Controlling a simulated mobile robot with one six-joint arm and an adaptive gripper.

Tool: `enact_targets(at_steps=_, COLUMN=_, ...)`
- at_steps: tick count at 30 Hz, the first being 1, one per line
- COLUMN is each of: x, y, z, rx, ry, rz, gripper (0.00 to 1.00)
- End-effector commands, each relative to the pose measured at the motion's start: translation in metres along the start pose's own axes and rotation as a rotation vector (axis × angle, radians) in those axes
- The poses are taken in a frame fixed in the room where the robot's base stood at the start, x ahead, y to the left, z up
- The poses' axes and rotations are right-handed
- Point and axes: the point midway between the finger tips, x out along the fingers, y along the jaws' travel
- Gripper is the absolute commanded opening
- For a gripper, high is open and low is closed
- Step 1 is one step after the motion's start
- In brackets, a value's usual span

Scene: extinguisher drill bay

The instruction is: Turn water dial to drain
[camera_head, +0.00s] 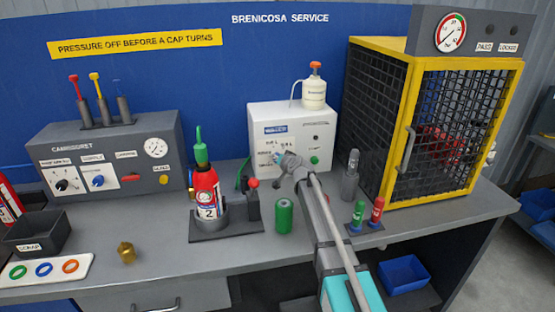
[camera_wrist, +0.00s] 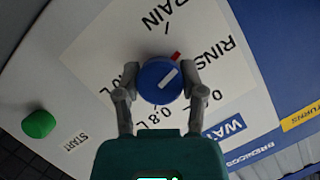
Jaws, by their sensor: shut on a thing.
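The blue water dial (camera_wrist: 152,88) sits on the white box's labelled front panel in the wrist view. A white line crosses its face, slanting toward a red mark (camera_wrist: 176,57) at its rim. The red mark lies between the DRAIN label (camera_wrist: 160,17) and the RINSE label (camera_wrist: 214,62). My gripper (camera_wrist: 161,72) is shut on the dial, one finger on each side. In the head view my gripper (camera_head: 283,161) is at the front of the white box (camera_head: 310,123), hiding the dial there.
A green START button (camera_wrist: 38,124) is on the same panel. A mesh cage (camera_head: 440,130) stands to the right. A red extinguisher (camera_head: 204,184) in a stand, a green cylinder (camera_head: 284,216) and a grey cylinder (camera_head: 350,182) are near my arm.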

Motion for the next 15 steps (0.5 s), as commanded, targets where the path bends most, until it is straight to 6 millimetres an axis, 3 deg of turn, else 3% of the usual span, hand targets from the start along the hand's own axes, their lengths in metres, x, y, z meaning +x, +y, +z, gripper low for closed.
enact_targets(at_steps=15, x=0.0002, y=-0.0013, z=-0.0002, rx=-0.289, ry=0.000, rz=0.119, gripper=0.05)
